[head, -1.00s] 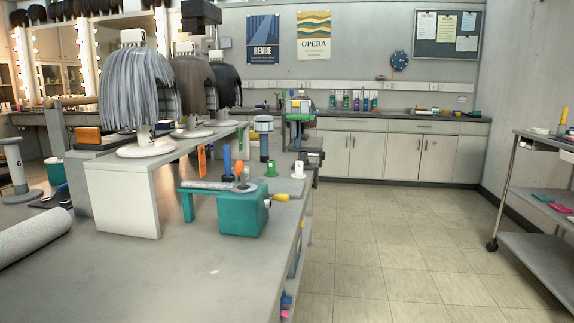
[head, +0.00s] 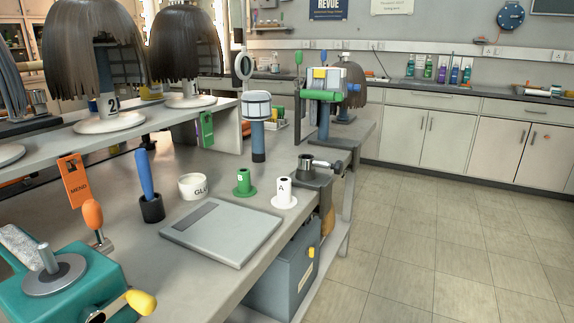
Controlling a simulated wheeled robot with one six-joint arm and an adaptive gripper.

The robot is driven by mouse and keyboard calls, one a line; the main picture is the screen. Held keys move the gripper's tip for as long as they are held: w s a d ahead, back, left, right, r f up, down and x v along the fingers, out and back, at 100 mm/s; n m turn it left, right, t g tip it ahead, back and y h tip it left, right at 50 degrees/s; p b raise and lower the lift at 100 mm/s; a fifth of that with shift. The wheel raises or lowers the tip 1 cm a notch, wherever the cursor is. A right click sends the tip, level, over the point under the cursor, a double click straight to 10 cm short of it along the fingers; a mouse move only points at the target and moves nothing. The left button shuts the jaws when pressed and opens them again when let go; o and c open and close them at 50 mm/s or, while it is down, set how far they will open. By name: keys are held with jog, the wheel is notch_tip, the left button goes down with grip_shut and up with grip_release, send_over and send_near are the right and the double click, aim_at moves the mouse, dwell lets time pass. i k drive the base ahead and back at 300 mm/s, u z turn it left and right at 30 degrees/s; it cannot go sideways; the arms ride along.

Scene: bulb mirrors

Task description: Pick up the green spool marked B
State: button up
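The green spool marked B (head: 243,183) stands upright on the grey workbench (head: 216,272), behind the flat grey plate. A white spool marked A (head: 284,192) stands just to its right, close but apart. A white pot lettered "GLU" (head: 192,188) is to its left. My gripper is not in view in the current head view.
A flat grey plate (head: 235,234) lies in front of the spools. A teal machine with a yellow handle (head: 140,302) is at the near left. A blue tool in a black cup (head: 152,208), a clamp (head: 312,172) and wig stands surround the spot. Floor is clear at right.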

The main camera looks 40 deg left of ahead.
aim_at(244, 188)
jog(key=i, duration=1.2)
jog(key=u, duration=3.95)
